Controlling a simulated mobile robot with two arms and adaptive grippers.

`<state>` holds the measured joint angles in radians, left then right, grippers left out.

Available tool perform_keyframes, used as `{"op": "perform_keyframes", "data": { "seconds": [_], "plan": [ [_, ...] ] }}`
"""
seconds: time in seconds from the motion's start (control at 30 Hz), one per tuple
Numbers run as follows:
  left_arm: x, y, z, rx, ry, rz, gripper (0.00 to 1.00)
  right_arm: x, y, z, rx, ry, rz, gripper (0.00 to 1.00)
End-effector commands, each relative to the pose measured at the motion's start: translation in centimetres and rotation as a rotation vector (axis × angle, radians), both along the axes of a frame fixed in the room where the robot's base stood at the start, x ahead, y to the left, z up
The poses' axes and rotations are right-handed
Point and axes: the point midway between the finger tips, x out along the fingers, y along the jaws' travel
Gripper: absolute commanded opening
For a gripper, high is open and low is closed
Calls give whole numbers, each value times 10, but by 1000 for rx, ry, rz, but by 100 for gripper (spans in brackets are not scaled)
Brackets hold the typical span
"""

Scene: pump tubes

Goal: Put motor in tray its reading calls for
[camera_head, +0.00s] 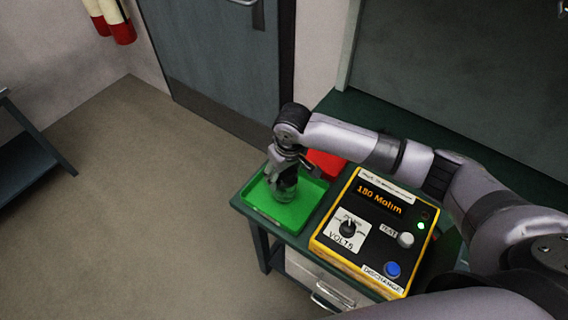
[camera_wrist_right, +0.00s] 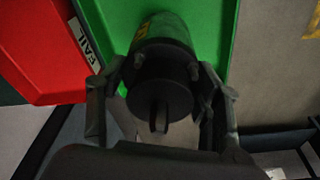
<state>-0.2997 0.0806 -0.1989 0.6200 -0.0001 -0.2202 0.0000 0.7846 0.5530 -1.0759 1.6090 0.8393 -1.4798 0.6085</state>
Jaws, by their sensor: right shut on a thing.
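The motor (camera_wrist_right: 162,75) is a dark grey-green cylinder with a shaft end facing the right wrist camera. My right gripper (camera_wrist_right: 160,95) is shut on it, one finger on each side. In the head view my right gripper (camera_head: 285,172) holds the motor (camera_head: 285,188) over the green tray (camera_head: 261,207); I cannot tell whether it touches the tray floor. The red tray (camera_head: 327,163), labelled FAIL in the wrist view (camera_wrist_right: 45,45), lies behind, partly hidden by my arm. The tester (camera_head: 372,232) reads 180 Mohm, with a green light lit. My left gripper is not in view.
The trays and the yellow-edged tester stand on a dark green bench (camera_head: 243,205). The tester, with its VOLTS knob, grey TEST button and blue DISCHARGE button (camera_head: 393,269), is close right of the green tray. Open floor lies left of the bench.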

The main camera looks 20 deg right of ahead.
Motion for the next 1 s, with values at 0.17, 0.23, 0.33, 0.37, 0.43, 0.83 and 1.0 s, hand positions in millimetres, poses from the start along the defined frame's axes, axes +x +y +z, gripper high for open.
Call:
{"op": "perform_keyframes", "data": {
  "seconds": [0.17, 0.23, 0.33, 0.37, 0.43, 0.83, 1.0],
  "plan": [
    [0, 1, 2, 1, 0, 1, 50, 2, 1, -7, 4, -7, 1, 0],
    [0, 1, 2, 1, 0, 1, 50, 2, 1, -7, 3, -8, 1, 0],
    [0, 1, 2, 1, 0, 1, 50, 3, 1, -7, 3, -9, 1, 0],
    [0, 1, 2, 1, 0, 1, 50, 3, 1, -7, 3, -9, 1, 0],
    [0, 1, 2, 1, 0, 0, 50, 3, 1, -7, 4, -8, 1, 0],
    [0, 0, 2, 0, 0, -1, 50, 0, 0, -12, -1, -1, 1, 79],
    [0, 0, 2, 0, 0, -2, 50, 0, 0, -12, -1, -1, 0, 79]
  ]
}}
